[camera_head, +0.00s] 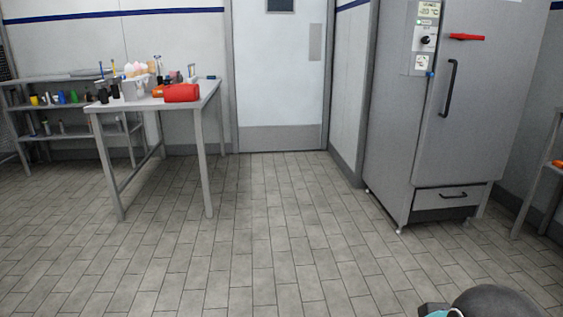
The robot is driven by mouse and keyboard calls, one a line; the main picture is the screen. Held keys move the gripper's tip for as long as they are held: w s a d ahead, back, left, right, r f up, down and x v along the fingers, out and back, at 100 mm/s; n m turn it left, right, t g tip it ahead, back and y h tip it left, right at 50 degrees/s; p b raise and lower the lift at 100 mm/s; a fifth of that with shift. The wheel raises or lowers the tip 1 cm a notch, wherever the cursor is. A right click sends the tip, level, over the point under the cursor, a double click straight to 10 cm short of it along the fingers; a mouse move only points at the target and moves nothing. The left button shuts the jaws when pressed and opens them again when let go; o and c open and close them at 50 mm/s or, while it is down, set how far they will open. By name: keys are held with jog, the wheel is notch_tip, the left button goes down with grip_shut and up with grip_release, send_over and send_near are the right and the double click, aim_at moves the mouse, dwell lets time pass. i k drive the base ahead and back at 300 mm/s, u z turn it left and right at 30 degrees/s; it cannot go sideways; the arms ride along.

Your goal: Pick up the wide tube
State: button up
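A dark rounded part of my own arm shows at the bottom right corner. My gripper's fingers are not visible, and the table is well away across the floor.
A shelf rack (50,115) with small coloured items stands left of the table. A tall grey freezer (470,120) stands at the right, with part of another table (540,190) beside it. The tiled floor (270,220) between is clear up to the closed door (280,80).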

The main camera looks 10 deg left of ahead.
aim_at(175, 79)
jog(key=u, duration=0.2)
jog(key=i, duration=1.8)
jog(key=u, duration=0.7)
jog(key=i, duration=1.55)
jog(key=u, duration=1.2)
jog(key=i, duration=0.25)
jog(key=z, duration=0.05)
